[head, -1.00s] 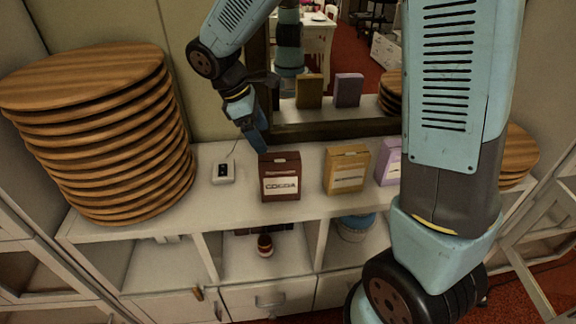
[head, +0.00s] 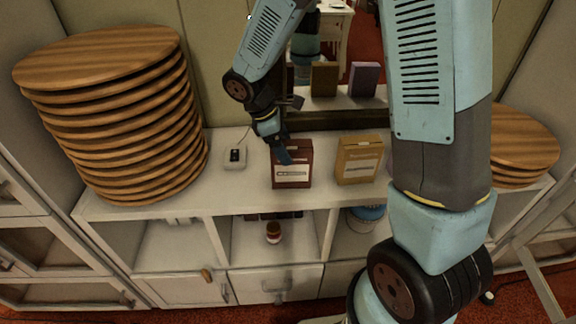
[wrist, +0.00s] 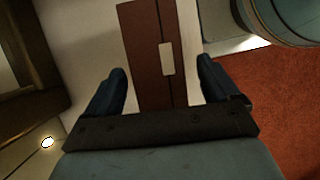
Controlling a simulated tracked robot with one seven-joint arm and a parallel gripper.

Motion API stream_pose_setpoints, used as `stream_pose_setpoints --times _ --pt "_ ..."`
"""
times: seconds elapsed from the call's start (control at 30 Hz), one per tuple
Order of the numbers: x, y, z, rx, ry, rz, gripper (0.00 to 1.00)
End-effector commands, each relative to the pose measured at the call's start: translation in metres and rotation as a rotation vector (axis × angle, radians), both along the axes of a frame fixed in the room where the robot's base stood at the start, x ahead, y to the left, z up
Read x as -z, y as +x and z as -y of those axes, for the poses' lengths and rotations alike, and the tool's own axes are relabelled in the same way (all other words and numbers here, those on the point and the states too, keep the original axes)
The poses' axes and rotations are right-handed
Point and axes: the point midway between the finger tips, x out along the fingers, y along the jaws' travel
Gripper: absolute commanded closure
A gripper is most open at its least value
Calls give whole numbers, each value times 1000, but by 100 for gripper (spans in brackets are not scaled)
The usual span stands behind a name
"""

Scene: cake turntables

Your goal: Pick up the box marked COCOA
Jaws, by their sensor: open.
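The dark red-brown box marked COCOA (head: 292,170) stands upright on the white shelf top, its pale label facing front; the label is too small to read surely now. My gripper (head: 284,156) is just above and over the top of this box in the head view. In the wrist view the brown box (wrist: 150,50) lies between the two blue fingers of my gripper (wrist: 162,80), with a gap on each side. The fingers are open and hold nothing. Whether the fingertips reach below the box's top is hard to tell.
A tan box (head: 358,160) stands just right of the brown one. A purple box is mostly hidden behind my arm. A mirror (head: 345,108) stands behind.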

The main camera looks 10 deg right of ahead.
Motion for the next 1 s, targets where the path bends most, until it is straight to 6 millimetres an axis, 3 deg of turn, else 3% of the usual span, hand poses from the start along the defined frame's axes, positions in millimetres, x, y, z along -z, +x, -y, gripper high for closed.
stream_pose_setpoints --times 0.3,0.63,1.0 --pt "36 0 20 1 -1 -2 12" --pt "42 0 22 0 0 0 12" --pt "41 0 22 0 0 0 46"
